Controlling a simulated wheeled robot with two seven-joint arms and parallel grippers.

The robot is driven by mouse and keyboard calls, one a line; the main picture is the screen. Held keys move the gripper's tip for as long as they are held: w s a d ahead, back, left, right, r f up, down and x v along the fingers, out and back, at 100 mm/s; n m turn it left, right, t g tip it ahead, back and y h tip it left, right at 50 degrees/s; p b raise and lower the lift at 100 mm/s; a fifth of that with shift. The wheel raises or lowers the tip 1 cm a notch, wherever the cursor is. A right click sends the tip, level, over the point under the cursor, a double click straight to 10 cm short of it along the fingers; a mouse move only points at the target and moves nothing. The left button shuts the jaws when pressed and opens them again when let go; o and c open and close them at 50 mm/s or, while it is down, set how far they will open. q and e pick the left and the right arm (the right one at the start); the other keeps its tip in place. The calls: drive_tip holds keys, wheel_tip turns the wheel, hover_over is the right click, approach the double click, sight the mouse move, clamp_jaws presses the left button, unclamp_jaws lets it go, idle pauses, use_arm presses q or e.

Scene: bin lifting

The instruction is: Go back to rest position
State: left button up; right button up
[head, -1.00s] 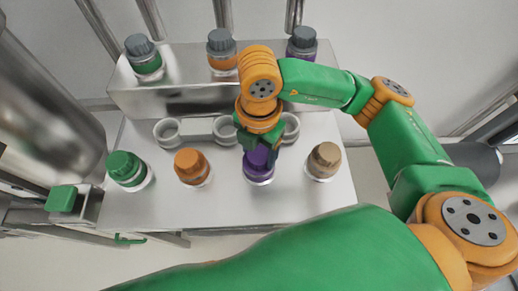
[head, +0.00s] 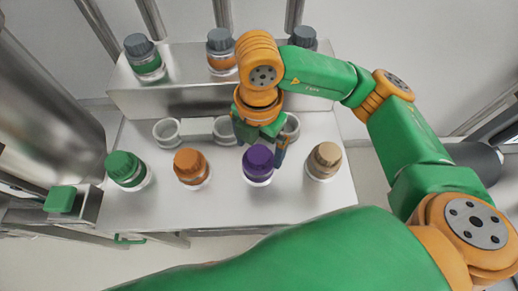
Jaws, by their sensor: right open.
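My right gripper (head: 262,145) points down just behind the purple-lidded jar (head: 258,165). It is open and empty, and one dark finger shows at the right of the purple lid. The jar stands upright on the metal table (head: 225,210). My right arm (head: 405,135) reaches in from the right over the table. My left gripper is not in view.
Jars with green (head: 127,170), orange (head: 191,168) and tan (head: 323,161) lids stand in the same row. Empty round holders (head: 166,132) sit behind them. A raised shelf (head: 180,98) at the back bears three grey-lidded jars (head: 144,60). A large metal cylinder (head: 50,105) stands at left.

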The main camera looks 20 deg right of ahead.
wheel_tip(320, 180, up, 5)
drive_tip(key=shift+r, duration=0.1)
idle(0.3)
